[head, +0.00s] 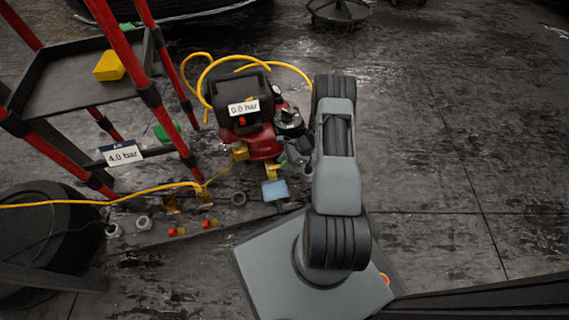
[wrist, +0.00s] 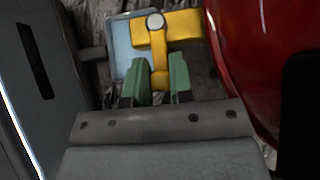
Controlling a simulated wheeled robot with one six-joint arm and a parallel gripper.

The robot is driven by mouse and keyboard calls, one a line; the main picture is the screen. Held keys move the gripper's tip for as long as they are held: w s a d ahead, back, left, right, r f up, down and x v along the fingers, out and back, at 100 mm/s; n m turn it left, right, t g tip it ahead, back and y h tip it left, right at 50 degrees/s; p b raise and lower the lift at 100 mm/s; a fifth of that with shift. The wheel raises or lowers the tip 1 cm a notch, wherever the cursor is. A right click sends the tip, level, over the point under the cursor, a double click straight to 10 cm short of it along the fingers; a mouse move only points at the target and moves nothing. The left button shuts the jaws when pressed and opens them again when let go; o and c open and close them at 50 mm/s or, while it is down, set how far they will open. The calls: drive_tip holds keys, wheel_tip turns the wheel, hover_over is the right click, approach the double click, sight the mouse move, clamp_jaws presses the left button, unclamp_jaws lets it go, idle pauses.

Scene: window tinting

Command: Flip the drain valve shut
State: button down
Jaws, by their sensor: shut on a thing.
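The drain valve (wrist: 182,27) is yellow, with a round grey pivot cap. In the wrist view its narrow yellow lever (wrist: 159,64) runs from the pivot down toward my gripper (wrist: 160,86). The green fingertips are shut on the lever's lower end, one on each side. The valve also shows in the head view (head: 271,170), low beside the red compressor (head: 262,146), above a light blue plate (head: 275,191). In the head view my arm hides most of my gripper. A label on the compressor reads 0.0 bar.
The red tank wall (wrist: 236,50) stands close at the right in the wrist view. A yellow hose (head: 115,196) crosses the left floor. A red-legged rack (head: 72,88) stands left, with a 4.0 bar label. Small fittings lie on the floor. The right floor is clear.

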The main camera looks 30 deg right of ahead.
drive_tip(key=c, duration=1)
unclamp_jaws()
drive_tip(key=p+v, duration=0.5)
drive_tip(key=v, duration=0.8)
drive_tip(key=shift+d+r, duration=0.3)
